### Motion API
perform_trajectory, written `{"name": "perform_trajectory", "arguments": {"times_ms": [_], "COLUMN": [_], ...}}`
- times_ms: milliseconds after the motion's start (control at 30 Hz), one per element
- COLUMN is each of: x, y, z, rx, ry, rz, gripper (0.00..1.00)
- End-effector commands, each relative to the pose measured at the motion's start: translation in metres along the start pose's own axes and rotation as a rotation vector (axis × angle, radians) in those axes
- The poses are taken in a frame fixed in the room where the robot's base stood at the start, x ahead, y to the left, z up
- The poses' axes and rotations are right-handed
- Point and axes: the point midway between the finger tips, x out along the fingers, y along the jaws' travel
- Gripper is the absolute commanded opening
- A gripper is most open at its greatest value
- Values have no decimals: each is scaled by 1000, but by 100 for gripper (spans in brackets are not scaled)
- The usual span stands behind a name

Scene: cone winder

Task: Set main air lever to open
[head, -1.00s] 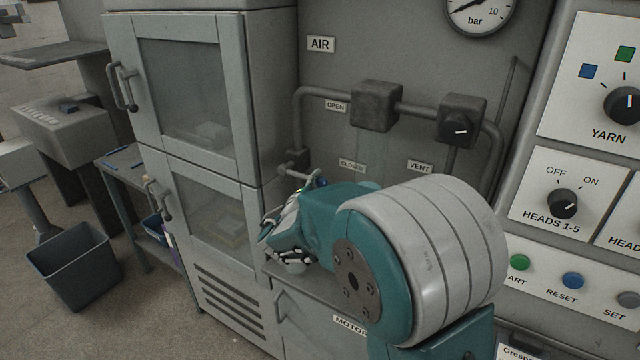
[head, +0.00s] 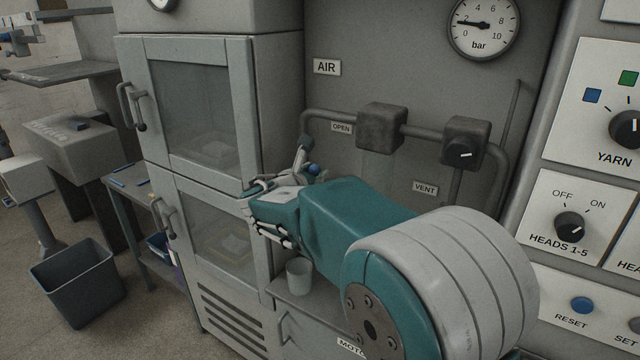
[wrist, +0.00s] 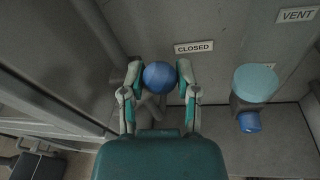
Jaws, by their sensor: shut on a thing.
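The main air lever's blue ball knob (wrist: 162,77) sits between my two fingertips in the wrist view. My gripper (wrist: 161,82) is shut on it, one finger on each side. In the head view my gripper (head: 262,190) is at the pipe's lower left end, beside the cabinet. A blue part (head: 313,170) shows just behind my gripper. The OPEN label (head: 341,128) is above and to the right of it. The CLOSED label (wrist: 194,47) shows just beyond the knob in the wrist view and is hidden in the head view. My gripper and arm hide much of the lever.
The grey cabinet (head: 232,110) stands close on the left. A pale cup (head: 299,277) stands on the ledge below my arm. The control panel (head: 575,215) is at the right.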

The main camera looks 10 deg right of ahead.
Motion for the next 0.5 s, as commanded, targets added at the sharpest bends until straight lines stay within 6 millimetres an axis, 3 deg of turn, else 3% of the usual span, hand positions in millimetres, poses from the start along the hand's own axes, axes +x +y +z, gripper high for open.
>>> {"name": "perform_trajectory", "arguments": {"times_ms": [500], "x": [3], "y": [47], "z": [14], "rx": [-468], "ry": [55], "rz": [-75], "gripper": [0]}}
